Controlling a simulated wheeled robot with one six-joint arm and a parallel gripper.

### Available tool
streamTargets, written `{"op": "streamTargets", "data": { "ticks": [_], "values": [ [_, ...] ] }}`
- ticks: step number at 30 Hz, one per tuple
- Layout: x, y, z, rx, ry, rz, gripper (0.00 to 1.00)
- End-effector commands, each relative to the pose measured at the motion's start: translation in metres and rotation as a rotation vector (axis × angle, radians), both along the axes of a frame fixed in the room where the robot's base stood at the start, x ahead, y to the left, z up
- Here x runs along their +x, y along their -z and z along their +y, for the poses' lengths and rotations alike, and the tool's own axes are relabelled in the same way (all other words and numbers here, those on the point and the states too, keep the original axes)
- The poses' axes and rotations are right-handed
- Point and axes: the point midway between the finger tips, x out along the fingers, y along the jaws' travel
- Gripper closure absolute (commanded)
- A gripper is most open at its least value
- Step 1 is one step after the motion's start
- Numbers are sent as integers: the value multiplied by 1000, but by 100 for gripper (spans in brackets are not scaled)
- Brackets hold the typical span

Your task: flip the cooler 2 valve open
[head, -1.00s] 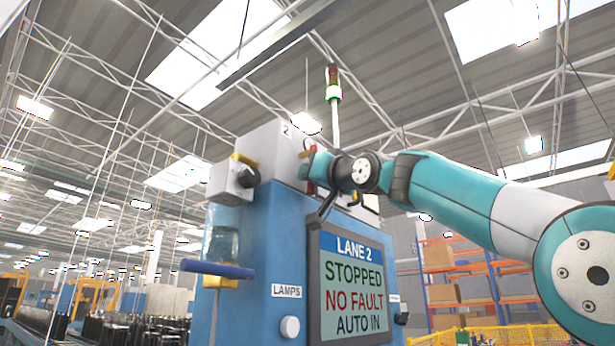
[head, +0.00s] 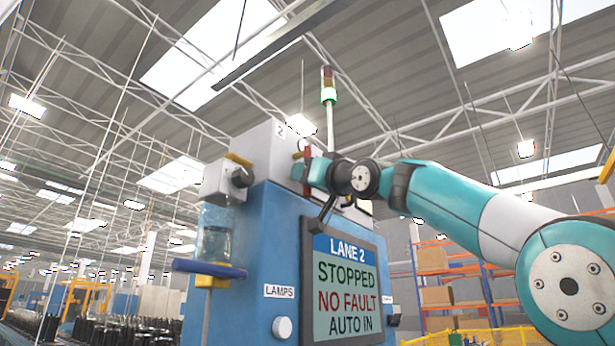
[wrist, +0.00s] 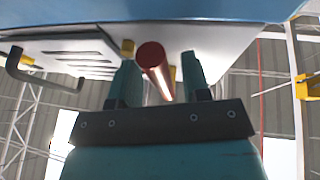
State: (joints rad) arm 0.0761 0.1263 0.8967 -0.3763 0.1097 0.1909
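A red cylindrical handle (wrist: 153,60) points toward the camera in the wrist view, between the two fingers of my gripper (wrist: 160,80). The fingers are apart, with visible gaps on both sides of the handle. In the head view my gripper (head: 312,172) is at the top of the blue cabinet, close beside a red part (head: 307,153) on the white box (head: 262,148) marked 2. My wrist hides part of that area. I cannot read a cooler 2 valve label, so I cannot confirm which handle is the valve.
The blue cabinet (head: 250,240) carries a screen (head: 345,290) reading LANE 2 STOPPED, NO FAULT, AUTO IN. A blue bar handle (head: 208,268) juts out at its left below a clear bowl (head: 216,232). A dark bracket handle (wrist: 40,75) is at left in the wrist view.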

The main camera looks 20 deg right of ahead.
Motion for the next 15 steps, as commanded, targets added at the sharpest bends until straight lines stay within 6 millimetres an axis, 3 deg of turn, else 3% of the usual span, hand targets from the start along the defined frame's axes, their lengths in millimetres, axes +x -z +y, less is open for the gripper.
{"op": "streamTargets", "data": {
  "ticks": [8, 15],
  "values": [
    [-2, 3, -1, 1, -2, 2, 57],
    [-36, 22, -13, 1, 4, -1, 57]
  ]
}}
